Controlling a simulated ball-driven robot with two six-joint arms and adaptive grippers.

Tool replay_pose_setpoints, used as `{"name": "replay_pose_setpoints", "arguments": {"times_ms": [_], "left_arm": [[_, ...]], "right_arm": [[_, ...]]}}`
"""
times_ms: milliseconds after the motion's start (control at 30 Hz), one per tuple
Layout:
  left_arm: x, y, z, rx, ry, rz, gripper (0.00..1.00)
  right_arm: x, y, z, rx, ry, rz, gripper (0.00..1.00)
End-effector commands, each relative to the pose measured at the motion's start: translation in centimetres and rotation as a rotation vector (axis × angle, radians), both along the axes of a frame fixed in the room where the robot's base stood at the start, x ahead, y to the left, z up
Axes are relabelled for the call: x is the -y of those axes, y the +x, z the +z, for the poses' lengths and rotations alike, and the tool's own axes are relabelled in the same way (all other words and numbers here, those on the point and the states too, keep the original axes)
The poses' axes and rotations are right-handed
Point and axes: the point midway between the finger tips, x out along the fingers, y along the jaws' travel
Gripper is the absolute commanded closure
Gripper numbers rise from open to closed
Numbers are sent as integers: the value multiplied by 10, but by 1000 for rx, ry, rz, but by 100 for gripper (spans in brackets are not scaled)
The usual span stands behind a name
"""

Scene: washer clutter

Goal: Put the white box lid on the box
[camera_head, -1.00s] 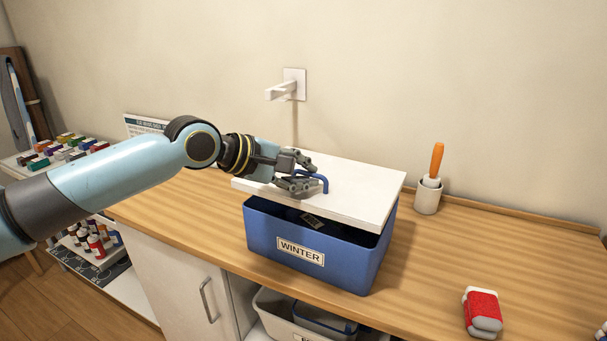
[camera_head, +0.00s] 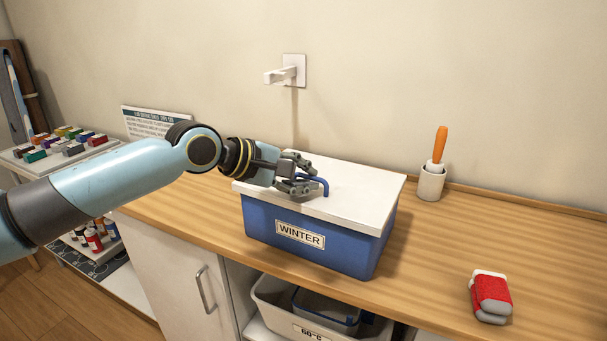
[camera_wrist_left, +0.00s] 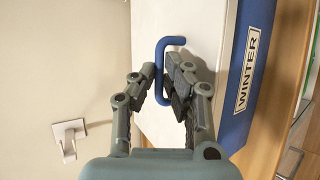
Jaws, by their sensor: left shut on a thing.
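The white box lid (camera_head: 355,192) lies over the top of the blue box (camera_head: 350,251), which has a "WINTER" label on its front. The lid's near edge meets the box's upper edge, with no dark gap along the front. A blue handle (camera_head: 325,184) stands up from the lid. My left gripper (camera_head: 306,176) is shut on this handle. In the left wrist view, the fingers (camera_wrist_left: 164,88) are on both sides of the blue handle (camera_wrist_left: 163,52), with the white lid (camera_wrist_left: 205,25) below. The box's inside is hidden. My right gripper is not in view.
A white cup (camera_head: 431,184) with an orange-handled tool (camera_head: 439,147) stands at the back right. A red and grey object (camera_head: 491,297) lies at the right front. A white wall fitting (camera_head: 288,73) sticks out behind the box.

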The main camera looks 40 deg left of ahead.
Motion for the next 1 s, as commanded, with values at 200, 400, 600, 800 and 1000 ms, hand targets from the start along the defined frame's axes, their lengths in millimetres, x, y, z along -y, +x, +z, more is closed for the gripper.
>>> {"name": "replay_pose_setpoints", "arguments": {"times_ms": [200, 400, 600, 800, 1000], "left_arm": [[0, 0, 0, 0, 0, 0, 71], [0, 0, 0, 0, 0, 0, 63], [-2, -3, 1, -2, 3, 0, 63], [-8, -25, 13, -3, 9, -5, 63], [-17, -47, 26, -5, 12, 0, 63]], "right_arm": [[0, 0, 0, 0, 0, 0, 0], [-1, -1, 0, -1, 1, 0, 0], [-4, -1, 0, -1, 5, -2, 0], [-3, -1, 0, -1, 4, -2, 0], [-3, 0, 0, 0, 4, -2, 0]]}}
